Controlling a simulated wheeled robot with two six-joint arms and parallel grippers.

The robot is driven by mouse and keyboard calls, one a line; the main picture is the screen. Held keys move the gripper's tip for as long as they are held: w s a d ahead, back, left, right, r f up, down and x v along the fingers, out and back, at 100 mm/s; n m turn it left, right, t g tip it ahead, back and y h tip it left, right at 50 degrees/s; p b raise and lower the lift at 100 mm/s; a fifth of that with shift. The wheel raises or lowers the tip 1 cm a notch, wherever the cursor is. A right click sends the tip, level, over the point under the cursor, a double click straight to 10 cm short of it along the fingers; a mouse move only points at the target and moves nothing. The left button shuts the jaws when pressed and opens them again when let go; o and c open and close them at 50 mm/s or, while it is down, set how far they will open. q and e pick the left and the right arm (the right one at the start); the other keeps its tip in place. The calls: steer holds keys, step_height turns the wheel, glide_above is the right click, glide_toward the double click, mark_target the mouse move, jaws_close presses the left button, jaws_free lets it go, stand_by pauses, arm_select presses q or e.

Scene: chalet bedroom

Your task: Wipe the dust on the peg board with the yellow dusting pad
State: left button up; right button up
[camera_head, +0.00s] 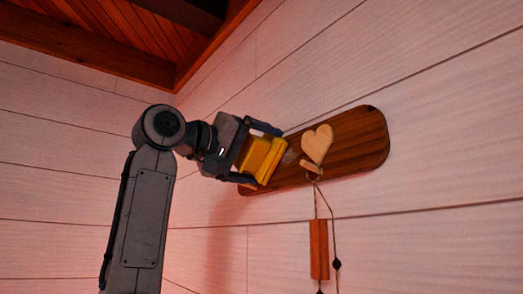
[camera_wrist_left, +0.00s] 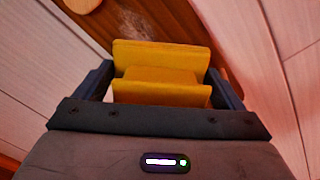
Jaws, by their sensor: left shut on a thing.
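The peg board (camera_head: 360,142) is a dark wooden plank with rounded ends on the white wall. It also shows in the left wrist view (camera_wrist_left: 172,22). A pale grey patch of dust (camera_head: 291,157) lies on the board between the pad and the wooden heart; it also shows in the wrist view (camera_wrist_left: 130,22). My left gripper (camera_head: 262,157) is shut on the yellow dusting pad (camera_head: 258,158), with a finger on each side. The pad (camera_wrist_left: 160,75) is at the board's left part and hides it there. I cannot tell whether it touches the board. My right gripper is not in view.
A light wooden heart (camera_head: 317,144) sits on the board, with a small peg (camera_head: 312,166) below it. A cord with an orange-brown wooden piece (camera_head: 319,249) and dark beads hangs from the peg. The wall around is clear; a wooden ceiling is above.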

mark_target(241, 155)
arm_select(q)
steer(key=shift+w+a+f, duration=0.1)
steer(key=shift+w, duration=0.05)
steer(key=shift+s+a+f+b, duration=0.15)
steer(key=shift+s+a+b, duration=0.2)
steer(key=shift+a+b, duration=0.15)
steer(key=b+v, duration=0.1)
steer(key=v, duration=0.1)
steer(key=shift+s+a, duration=0.1)
steer(key=shift+a, duration=0.25)
steer(key=shift+v, duration=0.95)
steer(key=shift+s+a+b, duration=0.25)
steer(key=shift+a+b, duration=0.05)
steer(key=shift+b, duration=0.1)
steer(key=v, duration=0.2)
steer(key=shift+a, duration=0.25)
